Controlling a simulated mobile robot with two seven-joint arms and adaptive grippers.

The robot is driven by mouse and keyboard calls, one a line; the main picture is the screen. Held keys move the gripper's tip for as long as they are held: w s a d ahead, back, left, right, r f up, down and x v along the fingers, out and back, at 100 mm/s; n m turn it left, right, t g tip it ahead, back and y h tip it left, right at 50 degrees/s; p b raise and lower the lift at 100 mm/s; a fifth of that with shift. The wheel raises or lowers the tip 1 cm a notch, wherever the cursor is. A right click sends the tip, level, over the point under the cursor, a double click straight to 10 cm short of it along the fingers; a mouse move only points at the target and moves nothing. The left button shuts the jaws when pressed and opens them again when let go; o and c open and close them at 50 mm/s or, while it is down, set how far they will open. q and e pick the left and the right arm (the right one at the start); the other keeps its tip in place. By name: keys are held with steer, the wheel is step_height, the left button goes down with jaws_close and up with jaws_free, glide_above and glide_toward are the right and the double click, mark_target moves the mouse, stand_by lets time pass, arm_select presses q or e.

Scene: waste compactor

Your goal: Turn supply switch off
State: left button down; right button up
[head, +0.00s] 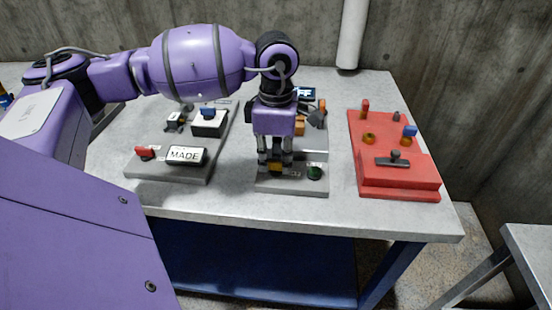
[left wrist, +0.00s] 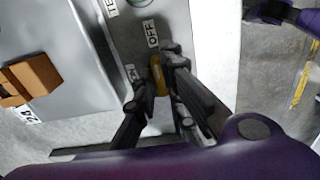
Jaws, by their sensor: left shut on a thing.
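My left gripper (head: 275,168) points down over the front of the middle grey panel (head: 262,188). It is shut on a small yellow switch handle, which I take to be the supply switch (left wrist: 158,78). In the left wrist view the two dark fingers of the left gripper (left wrist: 163,85) stand on either side of this handle. A white OFF label (left wrist: 152,33) lies just beyond the handle. Another label (left wrist: 130,72) beside a finger is partly hidden. The switch's base is hidden by the fingers. My right gripper is not in view.
A green button (head: 315,172) sits right of the gripper on the same panel. A grey panel with a MADE sign (head: 186,155) and red switch (head: 145,152) stands to the left. A red box (head: 399,175) with knobs stands to the right. Bare table (head: 340,212) lies in front.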

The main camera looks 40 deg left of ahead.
mark_target(276, 162)
arm_select(q)
steer(key=c, duration=1.8)
jaws_free()
steer(key=shift+c, duration=0.2)
steer(key=shift+r, duration=0.1)
step_height(276, 162, up, 12)
steer(key=shift+f, duration=0.1)
